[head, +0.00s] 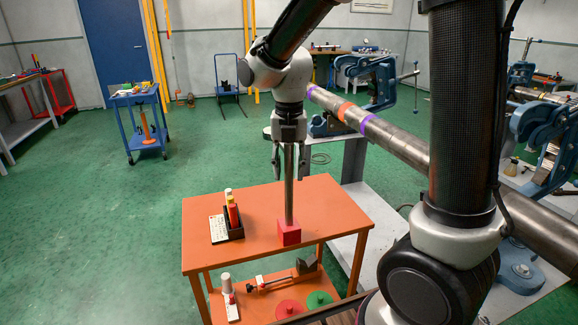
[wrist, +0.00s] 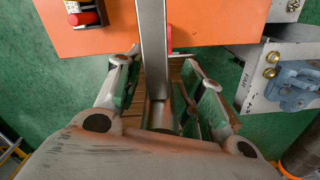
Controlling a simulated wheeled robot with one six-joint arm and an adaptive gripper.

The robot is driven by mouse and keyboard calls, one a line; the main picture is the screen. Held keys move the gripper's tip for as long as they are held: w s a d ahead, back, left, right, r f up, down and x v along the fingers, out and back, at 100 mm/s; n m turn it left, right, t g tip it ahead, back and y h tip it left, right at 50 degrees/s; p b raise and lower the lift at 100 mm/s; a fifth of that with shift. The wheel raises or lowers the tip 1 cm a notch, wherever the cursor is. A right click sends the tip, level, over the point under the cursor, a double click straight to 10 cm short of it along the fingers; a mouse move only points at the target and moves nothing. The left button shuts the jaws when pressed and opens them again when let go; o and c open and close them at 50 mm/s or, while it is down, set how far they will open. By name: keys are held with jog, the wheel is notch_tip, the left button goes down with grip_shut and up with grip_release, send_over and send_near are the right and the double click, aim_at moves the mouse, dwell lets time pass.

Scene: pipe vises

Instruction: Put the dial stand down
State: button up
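The dial stand is a grey upright post on a red block base (head: 289,234). It appears to stand upright on the orange table (head: 255,205), near its front right part. My gripper (head: 289,172) points down around the upper part of the post, with one finger on each side and gaps visible between fingers and post. In the wrist view the post (wrist: 152,45) runs between the spread fingers of my gripper (wrist: 160,85), and only a sliver of red shows beside it. No dial is visible on the post; its top is hidden by my gripper.
A black holder (head: 233,226) with red and yellow items and a white card stand left of the post. The lower shelf holds red and green discs (head: 319,299) and other tools. A long steel pipe (head: 400,145) in blue vises lies to the right.

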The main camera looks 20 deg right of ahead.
notch_tip(320, 180, up, 11)
jog(key=shift+r, duration=0.65)
jog(key=shift+s+d, duration=0.1)
jog(key=s+d+m+t, duration=0.1)
jog(key=s+d+m, duration=0.4)
jog(key=m, duration=0.5)
jog(key=s+d+f+m+t, duration=0.1)
jog(key=s+d+m+t, duration=0.1)
jog(key=s+d+m, duration=0.2)
jog(key=s+d+f+m+t, duration=0.1)
jog(key=s+d+m, duration=0.4)
jog(key=s+m, duration=0.5)
jog(key=m, duration=0.7)
jog(key=shift+d+m, duration=0.35)
jog(key=shift+m, duration=0.05)
jog(key=shift+f, duration=0.1)
